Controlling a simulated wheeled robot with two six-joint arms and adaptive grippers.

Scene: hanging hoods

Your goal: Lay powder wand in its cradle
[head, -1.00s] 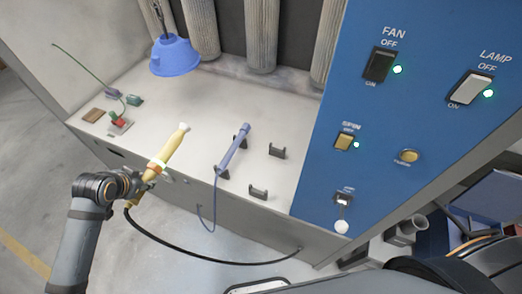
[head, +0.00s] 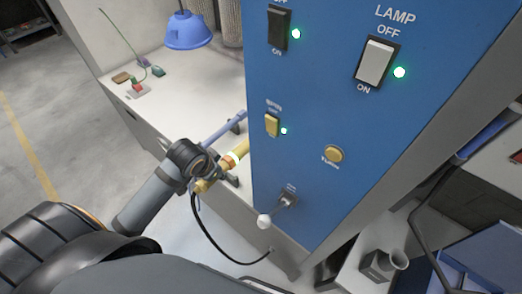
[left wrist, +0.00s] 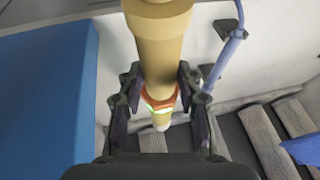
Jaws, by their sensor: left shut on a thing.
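The powder wand is yellow with an orange band (head: 236,155) and a black hose (head: 205,228) at its rear end. My left gripper (head: 216,170) is shut on it. In the left wrist view the wand (left wrist: 162,45) runs between the fingers (left wrist: 160,85). In the head view the blue panel hides the wand's front end. One dark cradle bracket (head: 231,180) shows just below the wand; the other is hidden, and I cannot tell whether wand and bracket touch. My right gripper is not in view.
The blue switch panel (head: 330,200) stands close on the right. A blue hood (head: 187,32) hangs at the back.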

